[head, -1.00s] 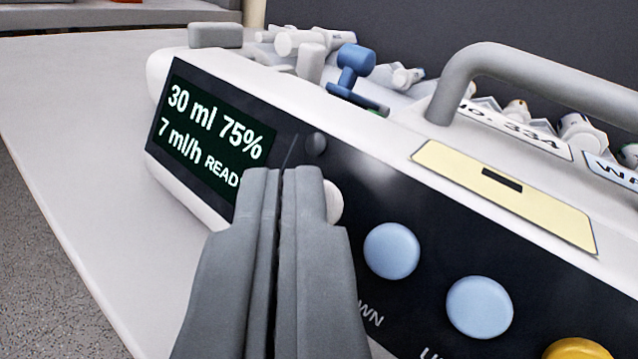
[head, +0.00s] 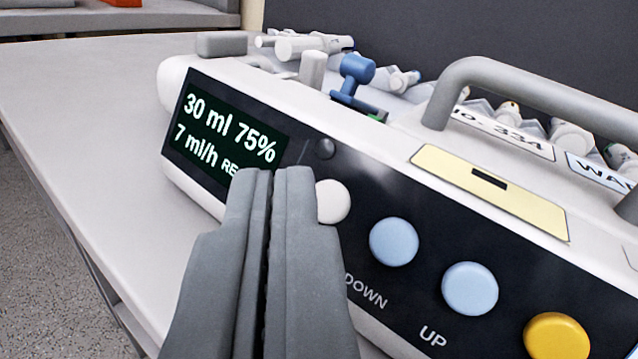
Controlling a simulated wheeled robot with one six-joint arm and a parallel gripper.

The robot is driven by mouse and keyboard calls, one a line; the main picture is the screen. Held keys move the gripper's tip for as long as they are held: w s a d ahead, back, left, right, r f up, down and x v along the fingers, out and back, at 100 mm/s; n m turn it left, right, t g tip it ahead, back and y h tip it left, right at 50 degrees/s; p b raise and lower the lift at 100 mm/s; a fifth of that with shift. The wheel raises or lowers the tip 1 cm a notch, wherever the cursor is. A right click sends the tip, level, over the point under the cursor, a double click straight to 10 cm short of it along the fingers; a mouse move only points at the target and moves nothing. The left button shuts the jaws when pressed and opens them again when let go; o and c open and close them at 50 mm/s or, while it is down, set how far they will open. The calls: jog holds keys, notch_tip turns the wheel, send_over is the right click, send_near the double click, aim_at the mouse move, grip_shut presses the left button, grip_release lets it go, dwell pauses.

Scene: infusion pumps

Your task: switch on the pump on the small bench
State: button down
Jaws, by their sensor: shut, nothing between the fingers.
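The infusion pump (head: 330,120) has a white body and a black front panel, and stands on a pale bench top (head: 80,110). Its lit display (head: 225,130) reads 30 ml 75%, 7 ml/h, and a last word partly hidden behind my gripper. To the right of the display are a small dark round lamp (head: 325,149), a white button (head: 333,202), two light blue buttons marked DOWN (head: 394,242) and UP (head: 470,288), and a yellow button (head: 557,336). My gripper (head: 272,172) is shut and empty, in front of the panel just left of the white button. I cannot tell whether it touches the panel.
A grey carrying handle (head: 530,85) arches over the pump's top, beside a yellow label (head: 490,190). A blue clamp-like part (head: 355,75) and white fittings (head: 300,45) lie behind. The bench top to the left is clear.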

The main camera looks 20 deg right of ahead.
jog(key=shift+s+a+r, duration=0.55)
jog(key=shift+s+a, duration=0.15)
jog(key=shift+a, duration=0.2)
jog(key=shift+s+a+r, duration=0.5)
jog(key=shift+s+a, duration=0.2)
jog(key=shift+a, duration=0.2)
jog(key=s+a+r+y, duration=0.1)
jog(key=s+a+r, duration=0.6)
jog(key=s, duration=0.4)
jog(key=s+a+r, duration=0.8)
jog(key=s, duration=0.2)
jog(key=s+a+y, duration=0.1)
jog(key=s+a, duration=0.3)
jog(key=s, duration=0.8)
jog(key=s+a+y, duration=0.1)
jog(key=s+a, duration=0.3)
jog(key=s, duration=0.9)
jog(key=shift+s+a+r, duration=0.2)
jog(key=shift+a, duration=0.05)
